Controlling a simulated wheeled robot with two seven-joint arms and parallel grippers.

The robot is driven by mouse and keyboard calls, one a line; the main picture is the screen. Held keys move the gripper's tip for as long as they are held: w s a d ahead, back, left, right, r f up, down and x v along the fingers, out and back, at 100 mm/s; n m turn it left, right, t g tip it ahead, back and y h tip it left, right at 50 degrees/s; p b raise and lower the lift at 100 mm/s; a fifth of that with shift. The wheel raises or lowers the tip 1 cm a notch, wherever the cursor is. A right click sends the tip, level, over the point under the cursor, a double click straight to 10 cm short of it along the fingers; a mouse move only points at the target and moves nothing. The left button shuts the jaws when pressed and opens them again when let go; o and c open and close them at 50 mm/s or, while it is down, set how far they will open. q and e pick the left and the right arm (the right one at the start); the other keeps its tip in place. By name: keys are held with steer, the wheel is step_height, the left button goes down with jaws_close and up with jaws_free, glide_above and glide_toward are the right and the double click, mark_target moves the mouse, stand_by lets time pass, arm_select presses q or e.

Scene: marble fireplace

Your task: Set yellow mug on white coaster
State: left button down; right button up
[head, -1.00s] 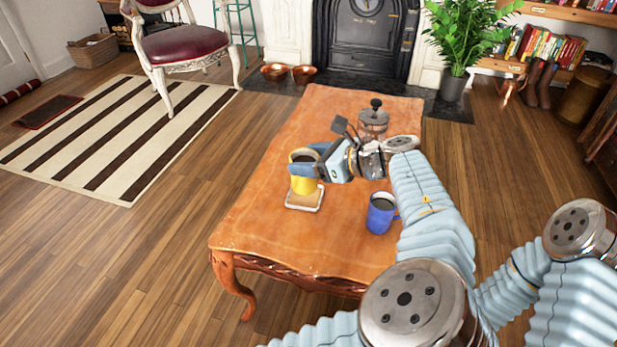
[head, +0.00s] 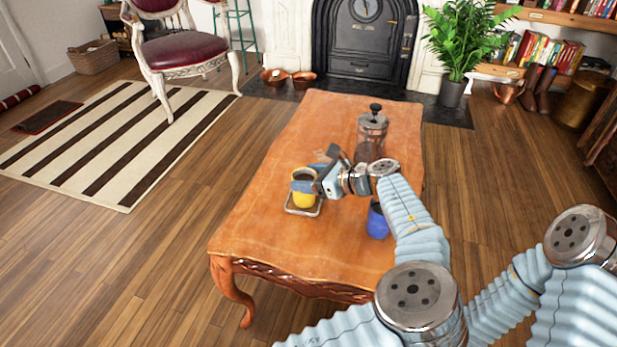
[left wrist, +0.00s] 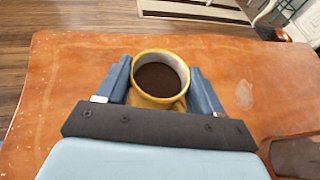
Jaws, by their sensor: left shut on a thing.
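The yellow mug (head: 304,200), with dark contents, is upright between the fingers of my left gripper (head: 304,183), which is shut on it. In the left wrist view the mug (left wrist: 160,97) shows from above, with one blue finger of the gripper (left wrist: 160,85) on each side. The white coaster (head: 291,209) lies on the wooden table directly under the mug; its front edge and corners show around the mug's base. The mug seems to be at the coaster's surface, but I cannot tell whether they touch. The coaster is hidden in the left wrist view. My right gripper is not in view.
On the orange-brown table (head: 262,215), a blue mug (head: 376,222) stands right of the coaster, partly hidden by my left arm. The table's left and front parts are clear.

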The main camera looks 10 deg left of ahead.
arm_select(q)
steer(key=shift+f, duration=0.1)
steer(key=shift+c, duration=0.8)
jaws_free()
steer(key=v, duration=1.2)
steer(key=shift+p, duration=0.35)
